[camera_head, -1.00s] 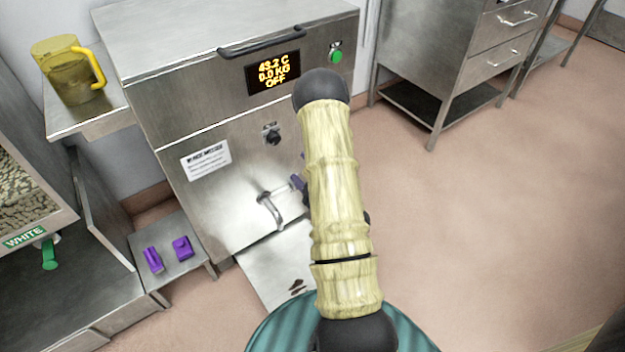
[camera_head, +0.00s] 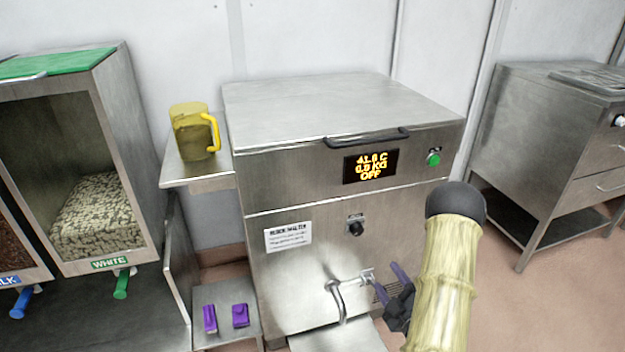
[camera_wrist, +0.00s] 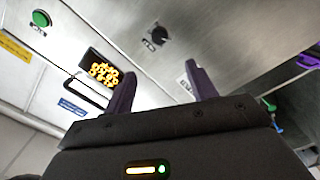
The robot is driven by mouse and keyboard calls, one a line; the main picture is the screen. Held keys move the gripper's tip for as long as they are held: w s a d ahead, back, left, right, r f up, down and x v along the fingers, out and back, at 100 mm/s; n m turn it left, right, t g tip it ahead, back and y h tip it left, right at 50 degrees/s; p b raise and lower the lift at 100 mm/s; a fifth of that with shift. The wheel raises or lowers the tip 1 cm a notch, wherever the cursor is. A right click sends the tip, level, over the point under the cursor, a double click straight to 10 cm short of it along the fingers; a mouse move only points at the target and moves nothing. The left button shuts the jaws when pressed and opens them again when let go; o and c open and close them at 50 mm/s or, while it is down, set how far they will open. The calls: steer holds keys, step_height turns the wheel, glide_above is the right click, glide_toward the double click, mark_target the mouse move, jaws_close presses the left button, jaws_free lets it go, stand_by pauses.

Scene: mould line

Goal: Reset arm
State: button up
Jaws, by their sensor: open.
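My gripper (camera_head: 386,284) is at the front of the steel melter, close to the tap (camera_head: 338,299) and to the right of it in the head view. Its dark purple fingers also show in the wrist view (camera_wrist: 160,88), spread apart with nothing between them. My pale arm link hides part of the gripper and the floor in the head view. The melter (camera_head: 262,176) has a closed lid with a black handle, a display (camera_head: 370,166) ending in "OFF", a green button (camera_head: 433,158) and a black knob (camera_head: 355,226).
A yellow jug (camera_head: 193,137) stands on the side shelf (camera_head: 185,178). Two purple pieces (camera_head: 209,319) (camera_head: 240,315) lie on a low stand. The dispenser marked WHITE (camera_head: 128,200) is at left. A steel cabinet (camera_head: 530,140) stands at right, with open floor before it.

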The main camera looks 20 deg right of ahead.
steer(key=shift+w+a, duration=0.1)
steer(key=shift+w, duration=0.05)
steer(key=w+a+r+m+g+h, duration=0.1)
steer(key=a+r+m+g, duration=0.2)
steer(key=a+m+g, duration=0.6)
steer(key=s+a+r+m+g+p, duration=0.1)
steer(key=s+a+r+m+g, duration=0.4)
steer(key=s+a, duration=0.5)
step_height(320, 180, up, 35)
steer(key=d+n+g+p, duration=0.1)
steer(key=p, duration=3.4)
steer(key=shift+s+r, duration=0.15)
steer(key=shift+s, duration=0.1)
steer(key=shift+d, duration=0.1)
